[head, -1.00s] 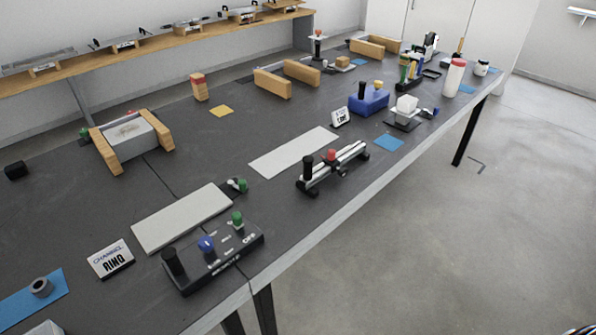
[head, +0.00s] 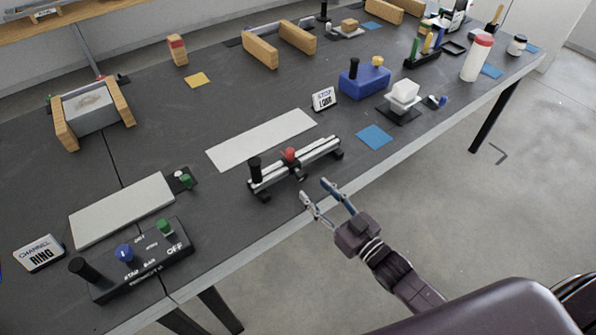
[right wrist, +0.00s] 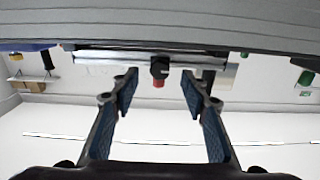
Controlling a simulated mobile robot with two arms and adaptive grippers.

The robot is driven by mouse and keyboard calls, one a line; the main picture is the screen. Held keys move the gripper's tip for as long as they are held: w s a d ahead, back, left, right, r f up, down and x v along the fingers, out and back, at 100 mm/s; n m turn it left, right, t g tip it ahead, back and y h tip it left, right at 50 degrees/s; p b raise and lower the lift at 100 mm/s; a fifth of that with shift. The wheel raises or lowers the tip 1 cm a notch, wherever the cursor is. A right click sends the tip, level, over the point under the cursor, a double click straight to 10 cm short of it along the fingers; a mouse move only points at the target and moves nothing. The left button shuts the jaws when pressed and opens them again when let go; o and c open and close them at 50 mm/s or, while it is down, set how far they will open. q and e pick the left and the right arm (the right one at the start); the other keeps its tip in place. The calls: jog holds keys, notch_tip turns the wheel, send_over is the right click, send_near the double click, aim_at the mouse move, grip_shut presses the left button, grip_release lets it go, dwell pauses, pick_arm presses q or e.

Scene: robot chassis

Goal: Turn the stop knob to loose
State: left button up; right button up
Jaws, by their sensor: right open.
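A metal rail fixture (head: 318,152) lies on the dark table near its front edge. It carries a tall black handle (head: 255,170) at its left end and a red knob (head: 289,155) on a black slider block. A small dark knob (head: 299,177) sticks out at its front. No label marks which is the stop knob. My right gripper (head: 315,190) is open and empty, in front of the rail by the table edge. In the right wrist view, the rail and red knob (right wrist: 158,84) show beyond and between the open fingers, apart from them. My left gripper is not in view.
A white lettered sign (head: 323,98) and a blue box (head: 363,80) stand behind the rail. A white board (head: 262,139) lies behind it. A black control box (head: 140,262) with knobs sits to the left. A blue mat (head: 374,135) lies to the right.

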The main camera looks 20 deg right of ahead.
aim_at(304, 179)
jog(key=x, duration=0.6)
jog(key=shift+w+a+p, duration=0.15)
jog(key=shift+w+p, duration=0.1)
jog(key=shift+p, duration=0.05)
grip_shut()
